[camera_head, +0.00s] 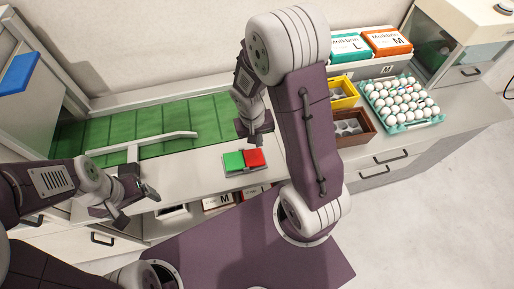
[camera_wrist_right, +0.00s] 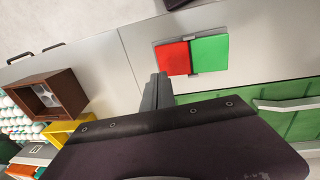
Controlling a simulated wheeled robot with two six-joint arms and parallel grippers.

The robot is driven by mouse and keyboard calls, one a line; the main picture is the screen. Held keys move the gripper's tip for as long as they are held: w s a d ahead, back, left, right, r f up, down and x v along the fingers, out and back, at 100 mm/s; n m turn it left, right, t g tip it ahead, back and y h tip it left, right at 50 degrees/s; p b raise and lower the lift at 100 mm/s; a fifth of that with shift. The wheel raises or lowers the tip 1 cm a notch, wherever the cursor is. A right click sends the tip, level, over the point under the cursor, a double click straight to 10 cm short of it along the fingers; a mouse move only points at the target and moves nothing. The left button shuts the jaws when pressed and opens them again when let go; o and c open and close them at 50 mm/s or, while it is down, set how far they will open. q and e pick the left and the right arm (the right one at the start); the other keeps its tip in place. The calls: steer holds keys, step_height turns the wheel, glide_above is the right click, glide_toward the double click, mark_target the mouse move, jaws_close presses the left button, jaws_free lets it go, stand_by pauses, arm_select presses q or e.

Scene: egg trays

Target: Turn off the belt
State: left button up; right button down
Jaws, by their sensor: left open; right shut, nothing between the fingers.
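The belt (camera_head: 120,130) is a green surface along the back wall. In front of it a switch plate carries a green button (camera_head: 233,161) and a red button (camera_head: 254,158) side by side. Both buttons also show in the right wrist view, red (camera_wrist_right: 173,58) and green (camera_wrist_right: 210,55). My right gripper (camera_head: 256,141) is shut and empty, just behind and above the red button. In the right wrist view its fingertips (camera_wrist_right: 160,78) are close to the red button; I cannot tell whether they touch it. My left gripper (camera_head: 135,198) is open and empty at the counter's front left.
A teal tray of white eggs (camera_head: 440,119) stands on the right counter. Beside it are a yellow bin (camera_head: 345,103), a brown box (camera_head: 366,137) and egg cartons (camera_head: 386,44). A white guide rail (camera_head: 160,138) crosses the belt.

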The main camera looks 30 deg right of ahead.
arm_select(q)
steer(key=shift+w+r, duration=0.1)
steer(key=shift+w, duration=0.25)
arm_select(e)
steer(key=r, duration=0.4)
steer(key=shift+w+d+r, duration=0.3)
steer(key=shift+d+r, duration=0.05)
arm_select(q)
steer(key=shift+w+d, duration=0.1)
steer(key=shift+w, duration=0.05)
arm_select(e)
steer(key=shift+w+f, duration=0.15)
steer(key=shift+w, duration=0.05)
arm_select(q)
steer(key=shift+f+b, duration=0.65)
steer(key=shift+f, duration=0.2)
arm_select(e)
steer(key=s+a+n+t+y, duration=0.1)
steer(key=s+a+n, duration=0.1)
steer(key=s+a, duration=0.2)
steer(key=shift+s+a+y, duration=0.25)
steer(key=shift+s+y, duration=0.05)
steer(key=shift+s, duration=0.7)
steer(key=shift+s, duration=0.15)
